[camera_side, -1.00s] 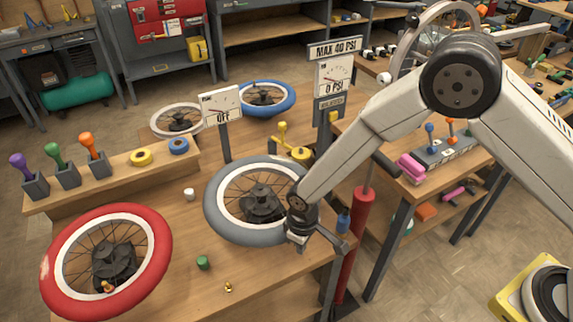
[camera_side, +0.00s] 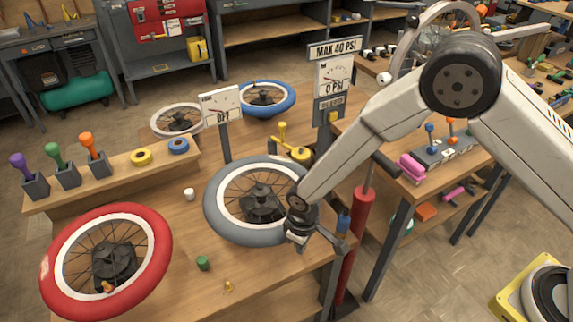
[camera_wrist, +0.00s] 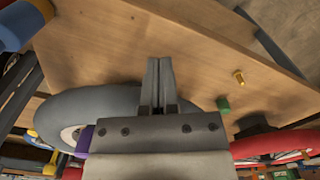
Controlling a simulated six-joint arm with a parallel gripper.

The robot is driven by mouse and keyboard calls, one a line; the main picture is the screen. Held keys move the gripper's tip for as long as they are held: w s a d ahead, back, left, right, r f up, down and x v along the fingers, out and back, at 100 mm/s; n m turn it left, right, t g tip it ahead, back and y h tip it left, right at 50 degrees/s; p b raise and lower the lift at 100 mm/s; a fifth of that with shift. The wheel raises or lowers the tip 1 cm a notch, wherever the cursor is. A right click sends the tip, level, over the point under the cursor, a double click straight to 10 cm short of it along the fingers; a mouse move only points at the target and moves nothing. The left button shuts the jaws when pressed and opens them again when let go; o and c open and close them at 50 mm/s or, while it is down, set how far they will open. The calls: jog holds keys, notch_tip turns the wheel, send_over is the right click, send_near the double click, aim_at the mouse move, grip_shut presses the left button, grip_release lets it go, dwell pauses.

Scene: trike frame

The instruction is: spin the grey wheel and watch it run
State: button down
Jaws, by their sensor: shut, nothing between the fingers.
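The grey wheel (camera_side: 225,212) lies on its side on the wooden bench, in the middle of the side view. Its spokes and dark hub face up. In the wrist view its grey tyre (camera_wrist: 90,105) is at the left, partly hidden behind my gripper. My gripper (camera_side: 299,246) is at the wheel's right front edge in the side view. In the wrist view my gripper (camera_wrist: 158,62) has its two fingers together with nothing between them. I cannot tell whether it touches the tyre. A gauge sign reading "Off" (camera_side: 221,104) stands behind the wheel.
A red wheel (camera_side: 150,270) lies at the left front. A green cap (camera_side: 203,263) and a small brass piece (camera_side: 228,286) lie on the bench before the grey wheel. A red pump (camera_side: 358,240) stands at the right. A blue wheel (camera_side: 285,105) lies behind.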

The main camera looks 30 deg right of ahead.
jog(key=shift+w, duration=0.9)
jog(key=shift+a, duration=0.1)
jog(key=a, duration=1.5)
jog(key=shift+w, duration=0.15)
jog(key=shift+r, duration=0.1)
notch_tip(320, 180, up, 7)
jog(key=s, duration=0.2)
jog(key=shift+d, duration=0.2)
dwell(1.4)
